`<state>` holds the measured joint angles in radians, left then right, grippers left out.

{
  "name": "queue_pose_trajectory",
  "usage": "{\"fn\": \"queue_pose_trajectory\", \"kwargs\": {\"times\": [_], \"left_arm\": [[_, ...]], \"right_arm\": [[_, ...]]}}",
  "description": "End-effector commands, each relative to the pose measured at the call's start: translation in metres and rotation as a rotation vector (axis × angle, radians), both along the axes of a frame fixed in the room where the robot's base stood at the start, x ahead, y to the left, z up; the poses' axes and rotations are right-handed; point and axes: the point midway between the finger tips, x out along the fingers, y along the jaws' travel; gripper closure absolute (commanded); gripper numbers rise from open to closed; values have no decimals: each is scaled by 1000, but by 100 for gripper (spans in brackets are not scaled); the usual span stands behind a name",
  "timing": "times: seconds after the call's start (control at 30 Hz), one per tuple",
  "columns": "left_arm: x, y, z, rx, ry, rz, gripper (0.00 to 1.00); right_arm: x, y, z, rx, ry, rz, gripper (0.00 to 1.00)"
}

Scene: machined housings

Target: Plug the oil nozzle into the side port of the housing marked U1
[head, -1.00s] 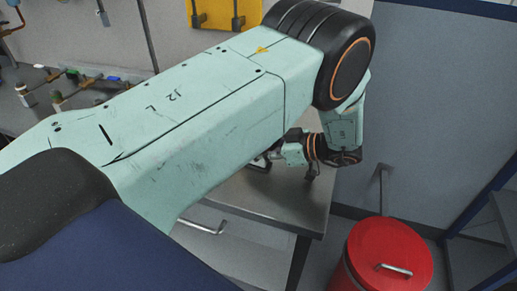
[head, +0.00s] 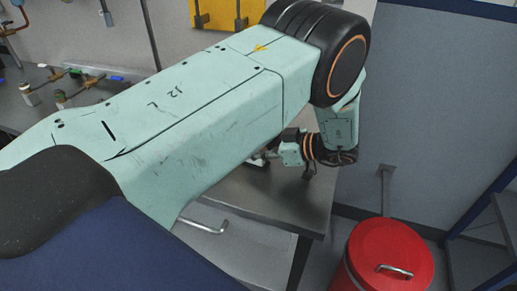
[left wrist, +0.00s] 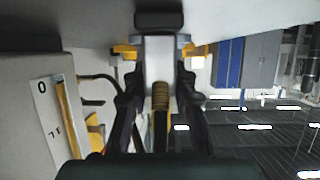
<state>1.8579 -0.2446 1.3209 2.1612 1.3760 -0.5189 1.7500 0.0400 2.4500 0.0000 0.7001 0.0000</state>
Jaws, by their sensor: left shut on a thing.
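My left gripper (head: 258,160) is small and mostly hidden behind my own arm in the head view, low over the metal bench. In the left wrist view my left gripper (left wrist: 160,55) is shut on a pale grey piece with a brass ribbed part (left wrist: 160,96), which appears to be the oil nozzle (left wrist: 159,68). A grey surface with a white label (left wrist: 48,112) stands at the left of that view; its marks are turned and I cannot read them surely. I cannot make out the U1 housing or its side port. My right gripper is not in view.
The metal bench (head: 270,205) has a clear front corner. A red lidded bin (head: 390,255) stands on the floor to its right. Valves and pipes (head: 75,82) are at the far left, and a yellow panel (head: 215,12) is at the back.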

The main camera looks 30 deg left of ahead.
Motion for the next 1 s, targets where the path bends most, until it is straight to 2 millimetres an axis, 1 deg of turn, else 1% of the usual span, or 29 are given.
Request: {"fn": "queue_pose_trajectory", "kwargs": {"times": [0.77,0.8,1.0], "left_arm": [[-3,16,0,0,0,1,100],[-3,16,0,0,0,0,72],[-3,16,0,0,0,0,55]], "right_arm": [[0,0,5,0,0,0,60],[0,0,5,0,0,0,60],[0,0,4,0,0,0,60]]}}
